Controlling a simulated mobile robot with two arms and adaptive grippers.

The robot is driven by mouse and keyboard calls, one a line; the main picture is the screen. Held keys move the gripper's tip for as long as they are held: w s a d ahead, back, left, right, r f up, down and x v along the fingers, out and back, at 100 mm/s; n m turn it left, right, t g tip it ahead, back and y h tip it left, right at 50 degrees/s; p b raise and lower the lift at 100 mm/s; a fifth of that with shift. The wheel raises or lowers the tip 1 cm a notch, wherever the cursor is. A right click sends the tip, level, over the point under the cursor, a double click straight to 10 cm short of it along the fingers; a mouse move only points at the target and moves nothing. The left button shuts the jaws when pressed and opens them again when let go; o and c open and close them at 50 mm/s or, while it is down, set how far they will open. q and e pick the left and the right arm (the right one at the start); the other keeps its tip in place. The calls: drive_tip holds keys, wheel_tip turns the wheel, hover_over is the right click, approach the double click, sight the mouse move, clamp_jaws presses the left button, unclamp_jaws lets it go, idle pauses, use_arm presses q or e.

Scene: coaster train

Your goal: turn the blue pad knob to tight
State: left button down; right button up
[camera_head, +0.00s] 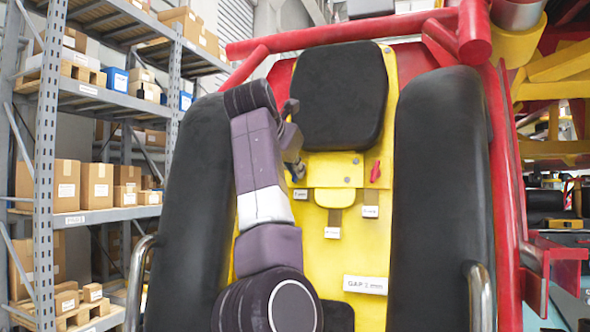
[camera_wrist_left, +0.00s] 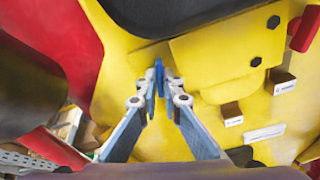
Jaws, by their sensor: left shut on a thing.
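The blue pad knob (camera_wrist_left: 159,76) shows in the left wrist view as a narrow blue piece against the yellow panel (camera_wrist_left: 210,55). My left gripper (camera_wrist_left: 161,90) is shut on it, with the fingertips on either side of it. In the head view my left gripper (camera_head: 297,170) is at the left side of the yellow panel (camera_head: 330,170), below the black head pad. The gripper hides the knob there, and I cannot read its angle against the label. My right gripper is not in view.
A red knob (camera_head: 375,172) is on the panel's right side. Small white labels (camera_head: 370,211) stick out below. Black side pads (camera_head: 440,190) flank the yellow seat back. A red bar (camera_head: 340,38) crosses above. Shelves with boxes (camera_head: 97,185) stand at the left.

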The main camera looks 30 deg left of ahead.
use_arm(q)
drive_tip(key=shift+m, duration=0.3)
drive_tip(key=shift+d+f+m+t+y+b, duration=0.15)
drive_tip(key=shift+m+y+b, duration=0.25)
drive_tip(key=shift+m, duration=1.65)
drive_tip(key=shift+a+m+t+y+b, duration=0.1)
drive_tip(key=shift+m+t+y+b, duration=0.2)
drive_tip(key=shift+m, duration=1.8)
drive_tip(key=shift+d+f+m+t+y+b, duration=0.1)
drive_tip(key=shift+m+y+b, duration=0.3)
drive_tip(key=shift+m, duration=1.95)
drive_tip(key=c, duration=2.1)
unclamp_jaws()
